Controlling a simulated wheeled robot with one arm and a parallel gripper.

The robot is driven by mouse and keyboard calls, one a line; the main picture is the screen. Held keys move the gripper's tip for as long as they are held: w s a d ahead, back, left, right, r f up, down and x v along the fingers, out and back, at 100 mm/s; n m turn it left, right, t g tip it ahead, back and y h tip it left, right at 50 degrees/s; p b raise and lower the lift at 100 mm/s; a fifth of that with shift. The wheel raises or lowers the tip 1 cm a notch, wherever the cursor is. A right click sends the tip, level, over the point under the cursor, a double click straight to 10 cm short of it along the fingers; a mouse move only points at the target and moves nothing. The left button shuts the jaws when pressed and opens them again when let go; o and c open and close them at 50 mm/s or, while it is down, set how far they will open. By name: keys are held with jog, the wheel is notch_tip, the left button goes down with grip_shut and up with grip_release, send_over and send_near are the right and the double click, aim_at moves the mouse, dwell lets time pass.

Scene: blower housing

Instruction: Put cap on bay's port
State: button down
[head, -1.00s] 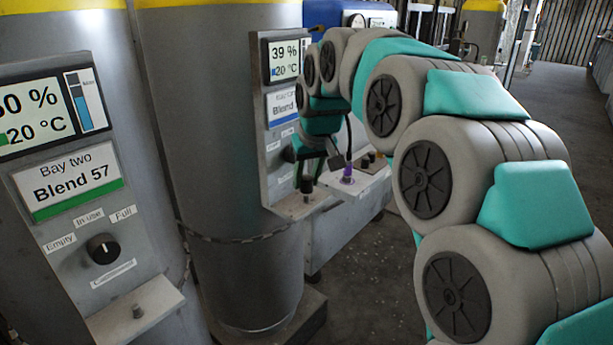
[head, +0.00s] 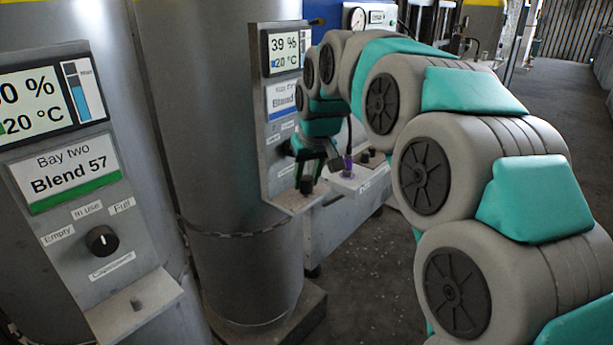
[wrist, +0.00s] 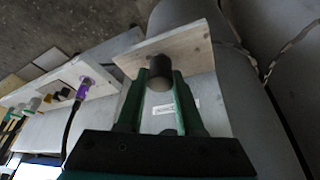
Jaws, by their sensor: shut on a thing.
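My gripper (head: 309,174) is at the ledge of the farther bay's panel (head: 273,110). In the wrist view its two green fingers (wrist: 160,95) are shut on a dark, round cap (wrist: 160,66). The cap (head: 306,186) also shows in the head view as a small dark cylinder just over the ledge (head: 290,202). Any port under the cap is hidden, and I cannot tell whether the cap is seated. Bay two's panel (head: 75,240) is at the left, with a bare stub port (head: 136,303) on its ledge.
A purple connector (head: 347,170) with a black cable stands on a neighbouring ledge, close right of my gripper; it also shows in the wrist view (wrist: 83,89). Large grey tanks (head: 215,150) stand behind the panels. A chain hangs across the tank. The floor at right is open.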

jog(key=shift+f, duration=0.6)
jog(key=shift+c, duration=2.3)
grip_release()
jog(key=v, duration=0.8)
jog(key=s+d+f+m+g, duration=0.1)
jog(key=s+d+f, duration=0.4)
jog(key=s, duration=0.7)
jog(key=s+d+f+m+g+h, duration=0.1)
jog(key=s+d+f+m+g, duration=0.1)
jog(key=s+d+f, duration=0.3)
jog(key=s+d+f+m+g, duration=0.1)
jog(key=s+d+f, duration=0.5)
jog(key=s, duration=1.5)
notch_tip(320, 180, down, 6)
jog(key=shift+r+m+g+h+b, duration=0.15)
jog(key=shift+m+g+h+b, duration=0.2)
jog(key=shift+g, duration=0.55)
